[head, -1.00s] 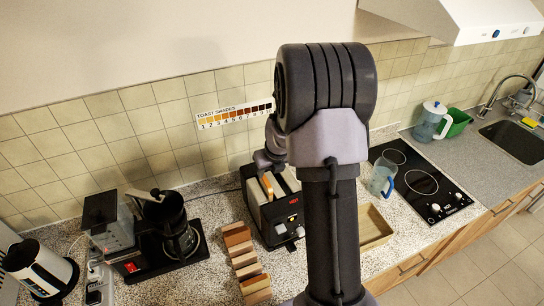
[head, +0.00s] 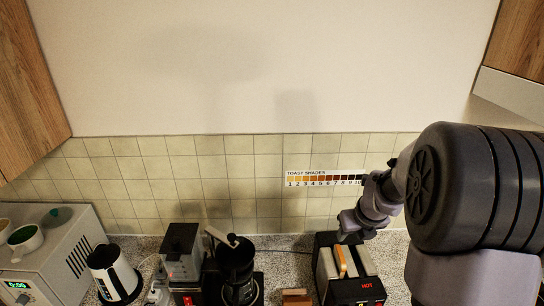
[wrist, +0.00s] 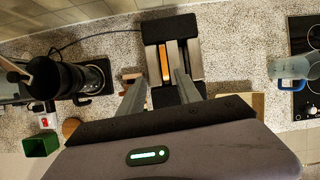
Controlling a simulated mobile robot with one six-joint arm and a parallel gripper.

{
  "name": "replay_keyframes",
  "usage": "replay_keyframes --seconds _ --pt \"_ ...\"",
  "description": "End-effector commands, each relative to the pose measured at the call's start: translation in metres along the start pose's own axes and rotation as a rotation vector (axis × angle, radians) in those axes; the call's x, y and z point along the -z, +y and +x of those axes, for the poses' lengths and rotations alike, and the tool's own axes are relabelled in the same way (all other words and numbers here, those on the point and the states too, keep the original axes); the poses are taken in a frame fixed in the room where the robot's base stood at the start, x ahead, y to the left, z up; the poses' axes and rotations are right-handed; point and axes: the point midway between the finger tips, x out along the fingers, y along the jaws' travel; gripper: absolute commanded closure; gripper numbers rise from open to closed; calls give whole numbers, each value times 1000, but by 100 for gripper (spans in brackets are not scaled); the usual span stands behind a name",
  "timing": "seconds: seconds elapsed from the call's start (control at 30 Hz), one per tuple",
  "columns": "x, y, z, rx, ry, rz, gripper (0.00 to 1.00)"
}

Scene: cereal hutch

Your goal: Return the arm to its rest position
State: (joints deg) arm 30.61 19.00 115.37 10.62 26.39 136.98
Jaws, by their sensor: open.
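My arm (head: 470,200) fills the right side of the head view. Its wrist end is above the toaster, and my gripper (wrist: 158,85) shows in the wrist view with its two fingers apart and nothing visible between them. The black and silver toaster (head: 330,268) stands on the counter below the wrist, with an orange-brown slice (head: 341,260) in one slot and a red "HOT" display. In the wrist view the toaster (wrist: 152,32) lies just beyond the fingertips. I cannot tell how far above it they are.
A coffee machine (head: 180,252) with a dark carafe (head: 237,270), a kettle (head: 113,273) and a microwave (head: 60,255) stand to the left. Bread slices (head: 296,297) lie left of the toaster. A clear jug (wrist: 290,67) stands by the hob (wrist: 306,35). Bare wall is above the tiles.

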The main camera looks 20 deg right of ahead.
Motion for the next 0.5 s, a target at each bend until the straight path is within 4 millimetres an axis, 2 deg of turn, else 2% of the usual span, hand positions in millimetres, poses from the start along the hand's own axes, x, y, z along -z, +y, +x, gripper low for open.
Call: replay_keyframes --seconds 0.07,0.17,0.2,0.27,0.3,0.4,0.5 --pt "17 36 10 -22 -26 -267 59" --pt "63 103 10 -58 -82 -850 59" --pt "88 129 10 -68 -112 -1104 59" --pt "129 162 11 -74 -162 -1480 59" --pt "158 181 13 -70 -199 -1721 59" --pt "224 213 23 -44 -291 -2236 59" --pt "269 228 30 -4 -365 -2593 59"
